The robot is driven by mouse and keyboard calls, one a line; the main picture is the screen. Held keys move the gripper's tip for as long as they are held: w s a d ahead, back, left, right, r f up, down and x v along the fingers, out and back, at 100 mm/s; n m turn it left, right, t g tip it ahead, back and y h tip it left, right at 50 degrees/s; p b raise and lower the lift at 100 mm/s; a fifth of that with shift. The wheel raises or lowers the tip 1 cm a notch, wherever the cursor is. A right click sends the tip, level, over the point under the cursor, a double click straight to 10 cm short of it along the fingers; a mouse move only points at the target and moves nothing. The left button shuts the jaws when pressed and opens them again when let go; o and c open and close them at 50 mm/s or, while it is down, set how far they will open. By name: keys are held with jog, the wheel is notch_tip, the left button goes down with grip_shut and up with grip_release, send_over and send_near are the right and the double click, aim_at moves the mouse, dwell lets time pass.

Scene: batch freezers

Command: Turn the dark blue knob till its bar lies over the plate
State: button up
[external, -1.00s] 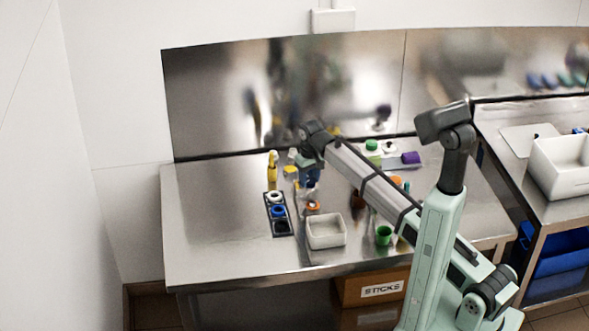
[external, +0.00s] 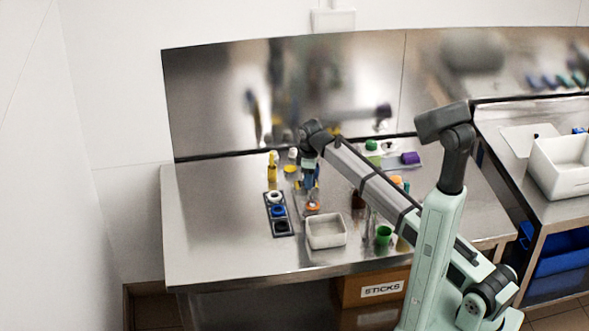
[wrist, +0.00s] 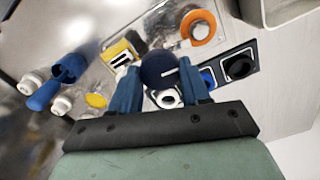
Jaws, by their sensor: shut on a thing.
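The dark blue knob (wrist: 159,69) is round, with a short white line on its top, and sits between my fingers in the wrist view. My gripper (wrist: 162,82) has its two blue fingers closed against the knob's sides. In the external view my gripper (external: 310,188) points down over the bench behind the orange ring (external: 313,207), and I cannot make out the knob there. The orange ring also shows beyond the knob in the wrist view (wrist: 198,27). The knob's bar and the plate are not clearly told apart; the fingers hide part of the area below.
A black rack (external: 277,214) with white, blue and black rings stands left of my gripper. A pale bin (external: 326,232) is in front. A blue piece (wrist: 62,78) with white caps and a yellow disc (wrist: 96,100) lie near the fingers. The bench's left side is clear.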

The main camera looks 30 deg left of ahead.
jog(key=shift+n, duration=0.5)
jog(key=o, duration=1.1)
jog(key=shift+c, duration=0.2)
jog(key=shift+r, duration=0.1)
notch_tip(320, 180, up, 14)
jog(key=shift+f, duration=0.2)
